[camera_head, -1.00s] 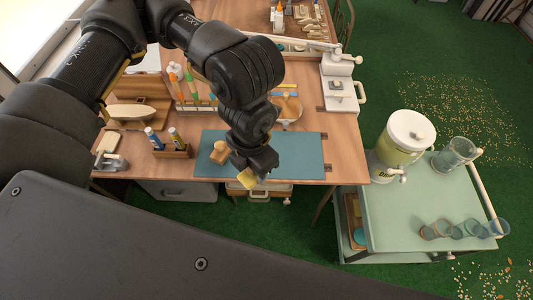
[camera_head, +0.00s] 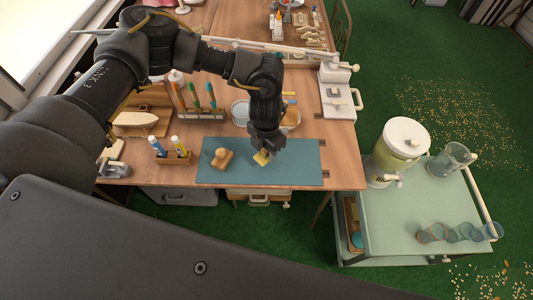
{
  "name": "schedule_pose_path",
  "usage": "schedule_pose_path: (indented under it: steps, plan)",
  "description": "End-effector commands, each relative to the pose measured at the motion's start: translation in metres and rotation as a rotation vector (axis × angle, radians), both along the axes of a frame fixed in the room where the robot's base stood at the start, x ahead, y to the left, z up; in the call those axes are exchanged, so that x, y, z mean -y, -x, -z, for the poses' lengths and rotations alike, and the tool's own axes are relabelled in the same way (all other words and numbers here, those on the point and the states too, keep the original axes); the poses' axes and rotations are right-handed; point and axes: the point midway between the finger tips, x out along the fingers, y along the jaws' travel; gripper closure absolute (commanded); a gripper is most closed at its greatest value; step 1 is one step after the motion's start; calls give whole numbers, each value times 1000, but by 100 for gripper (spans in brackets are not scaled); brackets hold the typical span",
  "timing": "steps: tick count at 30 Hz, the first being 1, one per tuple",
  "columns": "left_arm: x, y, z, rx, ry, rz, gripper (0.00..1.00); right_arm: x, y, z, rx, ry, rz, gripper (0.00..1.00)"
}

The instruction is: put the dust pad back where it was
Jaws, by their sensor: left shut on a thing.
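The dust pad (camera_head: 262,158) is a small yellow piece. My left gripper (camera_head: 264,150) is shut on it, over the blue-green mat (camera_head: 300,176) on the wooden table. I cannot tell whether the pad touches the mat. A wooden block with a knob (camera_head: 222,159) stands on the mat to the left of the pad. My right gripper is not in the view.
A wooden holder with two tubes (camera_head: 174,156) stands left of the mat. A rack of colored tools (camera_head: 198,112) and a bowl (camera_head: 240,112) are behind. A white device (camera_head: 337,95) stands at the table's right. A green cart (camera_head: 405,225) holds a drink dispenser (camera_head: 397,152).

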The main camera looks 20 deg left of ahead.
Motion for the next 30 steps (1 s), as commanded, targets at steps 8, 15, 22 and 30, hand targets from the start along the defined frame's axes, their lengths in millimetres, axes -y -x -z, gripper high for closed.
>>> schedule_pose_path:
  steps: [8,15,22,30]
  plan:
    - [-1,-3,32,-1,-1,-2,78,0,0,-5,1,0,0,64]
    - [-1,-3,34,0,0,-1,78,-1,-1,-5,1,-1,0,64]
    - [-1,-3,37,0,0,-1,54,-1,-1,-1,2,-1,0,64]
    - [-1,-3,37,0,0,-2,38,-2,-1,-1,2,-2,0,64]
